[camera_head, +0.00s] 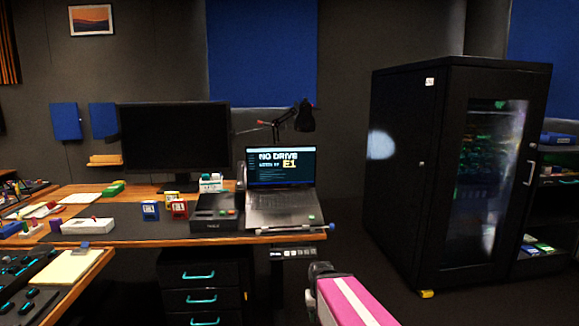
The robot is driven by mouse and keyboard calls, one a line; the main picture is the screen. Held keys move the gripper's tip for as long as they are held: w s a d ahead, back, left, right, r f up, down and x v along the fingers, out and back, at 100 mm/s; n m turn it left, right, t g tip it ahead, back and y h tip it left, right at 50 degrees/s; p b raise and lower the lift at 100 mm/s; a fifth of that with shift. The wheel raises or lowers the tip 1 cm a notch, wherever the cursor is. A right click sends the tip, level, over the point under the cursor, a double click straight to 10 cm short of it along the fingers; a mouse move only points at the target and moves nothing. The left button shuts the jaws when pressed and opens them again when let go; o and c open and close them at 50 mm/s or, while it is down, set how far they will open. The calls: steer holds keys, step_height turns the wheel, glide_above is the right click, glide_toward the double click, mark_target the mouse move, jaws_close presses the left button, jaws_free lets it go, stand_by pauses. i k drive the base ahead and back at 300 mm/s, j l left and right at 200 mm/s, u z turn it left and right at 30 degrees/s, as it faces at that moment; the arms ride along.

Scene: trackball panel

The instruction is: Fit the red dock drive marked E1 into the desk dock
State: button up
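A red drive (179,209) stands upright on the desk, close to the right of a blue drive (150,210). Their markings are too small to read. A pink, white and dark part of my arm shows at the bottom centre. My gripper's fingers are not visible, and nothing held shows.
The desk (140,238) also bears a monitor (174,140), a white box (87,226) and a lamp (303,117). Drawers (201,280) stand under it. A black cabinet (400,170) with a glass door stands at the right. Floor shows between desk and cabinet.

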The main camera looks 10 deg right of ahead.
mark_target(200, 221)
steer(key=j+u, duration=0.15)
steer(key=j, duration=0.5)
steer(key=j+u, duration=0.2)
steer(key=j, duration=0.4)
steer(key=i+j+u, duration=0.15)
steer(key=j, duration=0.45)
